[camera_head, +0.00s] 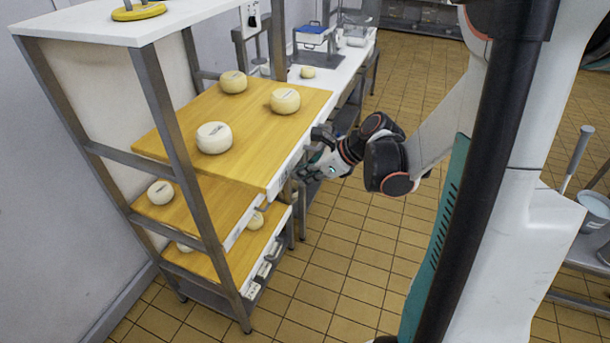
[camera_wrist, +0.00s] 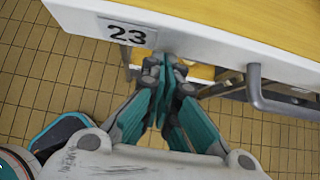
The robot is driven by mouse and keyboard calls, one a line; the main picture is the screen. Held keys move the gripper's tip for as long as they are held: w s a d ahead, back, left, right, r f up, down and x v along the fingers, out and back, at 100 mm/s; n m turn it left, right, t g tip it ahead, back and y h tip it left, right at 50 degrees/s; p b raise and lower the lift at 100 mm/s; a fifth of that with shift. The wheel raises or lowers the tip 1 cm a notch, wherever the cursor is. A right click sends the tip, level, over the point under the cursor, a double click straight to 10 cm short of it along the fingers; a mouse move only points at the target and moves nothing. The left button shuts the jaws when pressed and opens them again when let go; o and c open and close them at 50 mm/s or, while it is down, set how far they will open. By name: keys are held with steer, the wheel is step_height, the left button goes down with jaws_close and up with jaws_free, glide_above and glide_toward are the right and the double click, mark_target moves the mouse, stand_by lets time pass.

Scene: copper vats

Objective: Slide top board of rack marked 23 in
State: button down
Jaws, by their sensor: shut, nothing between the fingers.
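The top board (camera_head: 240,110) of the rack is a yellow wooden board with a white front edge, and it juts out past the rack's posts (camera_head: 180,150). In the wrist view the white front edge (camera_wrist: 205,38) carries a plate marked 23 (camera_wrist: 127,33). My gripper (camera_head: 306,172) is at that front edge, shut and empty. In the wrist view its fingertips (camera_wrist: 168,66) are together just below and right of the plate; whether they touch the edge I cannot tell.
A grey handle (camera_wrist: 262,92) projects right of my fingertips. Lower boards (camera_head: 205,215) with cheeses are beneath the top one. A white counter (camera_head: 350,60) stands behind the rack. Tiled floor (camera_head: 340,260) is open in front. A trolley with a bucket (camera_head: 595,208) is at right.

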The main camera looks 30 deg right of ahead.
mark_target(250, 158)
steer(key=w+a, duration=0.4)
steer(key=w, duration=0.1)
steer(key=w+a+b, duration=0.1)
steer(key=w+a, duration=0.3)
steer(key=w, duration=0.1)
steer(key=w+a+b, duration=0.1)
steer(key=w+a, duration=0.3)
steer(key=w, duration=0.1)
steer(key=shift+w+a, duration=0.2)
steer(key=shift+w, duration=0.2)
steer(key=shift+w+a, duration=0.2)
steer(key=shift+w, duration=0.1)
steer(key=shift+r, duration=0.1)
steer(key=shift+s+d, duration=0.1)
steer(key=shift+d, duration=0.05)
steer(key=s+d, duration=0.1)
steer(key=s, duration=0.1)
steer(key=s+d, duration=0.2)
steer(key=shift+r, duration=0.4)
steer(key=p+v, duration=0.1)
steer(key=v, duration=0.7)
steer(key=shift+s+d+r, duration=0.1)
steer(key=shift+s+r, duration=0.05)
steer(key=shift+r, duration=0.05)
